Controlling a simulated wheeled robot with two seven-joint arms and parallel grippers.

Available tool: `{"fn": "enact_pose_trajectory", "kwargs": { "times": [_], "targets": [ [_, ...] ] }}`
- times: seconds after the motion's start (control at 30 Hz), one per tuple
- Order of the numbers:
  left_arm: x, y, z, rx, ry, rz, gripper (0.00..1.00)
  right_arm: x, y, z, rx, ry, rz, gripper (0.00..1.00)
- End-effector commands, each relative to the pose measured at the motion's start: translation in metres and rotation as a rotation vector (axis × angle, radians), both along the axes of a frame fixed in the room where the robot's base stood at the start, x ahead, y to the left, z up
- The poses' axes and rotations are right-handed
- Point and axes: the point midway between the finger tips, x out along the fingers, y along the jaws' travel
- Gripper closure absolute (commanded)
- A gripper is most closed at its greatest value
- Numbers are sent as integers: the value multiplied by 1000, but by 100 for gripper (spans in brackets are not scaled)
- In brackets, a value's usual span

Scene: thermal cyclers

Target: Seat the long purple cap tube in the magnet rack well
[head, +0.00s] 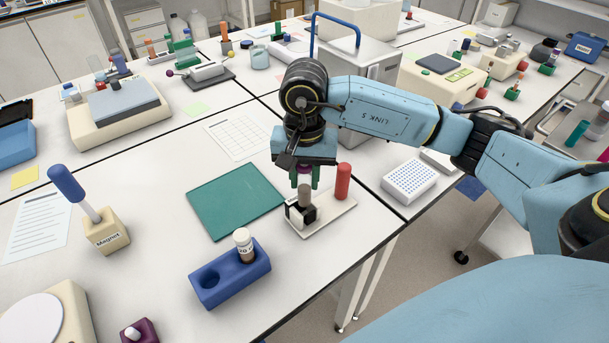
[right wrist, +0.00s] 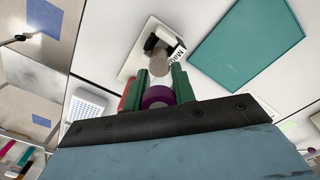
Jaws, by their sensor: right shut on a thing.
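My right gripper (head: 305,184) points down with its green fingers shut on the purple cap tube (right wrist: 157,96). The purple cap sits between the fingers and also shows a little in the head view (head: 305,168). The magnet rack (head: 322,220) is a pale plate with a black and white block and a red post (head: 343,181). The gripper is above its block. A grey-brown cylinder (head: 305,196) shows right below the fingertips; I cannot tell if it is the tube's body or part of the rack. The well is hidden. My left gripper is out of view.
A teal mat (head: 235,200) lies left of the rack. A blue two-hole block (head: 230,275) with a white-capped tube (head: 243,243) stands in front. A white tip box (head: 409,182) is to the right. The table's front edge is close to the rack.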

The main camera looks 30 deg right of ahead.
Motion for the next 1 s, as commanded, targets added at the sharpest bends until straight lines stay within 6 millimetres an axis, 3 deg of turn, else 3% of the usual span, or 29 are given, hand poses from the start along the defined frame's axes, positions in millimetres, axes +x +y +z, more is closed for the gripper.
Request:
{"fn": "enact_pose_trajectory", "kwargs": {
  "times": [1.0],
  "targets": [
    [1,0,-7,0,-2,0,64,0,0,0,0,0,0,99]
  ]
}}
